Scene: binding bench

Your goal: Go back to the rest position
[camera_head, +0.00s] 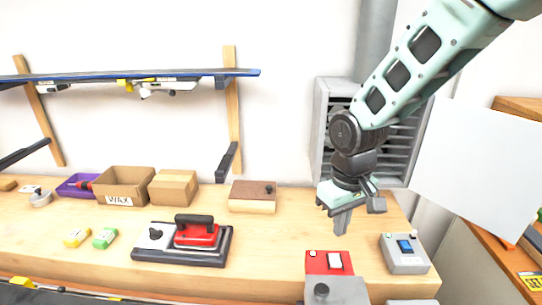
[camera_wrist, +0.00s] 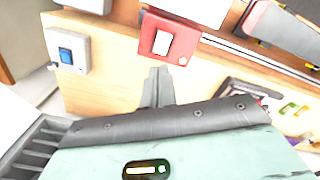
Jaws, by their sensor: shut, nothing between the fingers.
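My gripper (camera_head: 342,221) hangs from the mint-green arm above the right part of the wooden bench (camera_head: 285,245). Its fingers are together and hold nothing. In the wrist view the gripper's fingers (camera_wrist: 158,88) point over bare bench top, near a red box with a white switch (camera_wrist: 169,38). In the head view this red box (camera_head: 318,262) stands in front of the gripper, at the bench's front edge. No part of the gripper visibly touches anything.
A grey box with a blue switch (camera_head: 404,254) stands at right. A red waxing iron (camera_head: 197,235) sits on a dark base. A wood block (camera_head: 252,197), cardboard boxes (camera_head: 174,188) and a WAX box (camera_head: 123,187) line the back. A slatted grey vent (camera_head: 335,110) is behind my arm.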

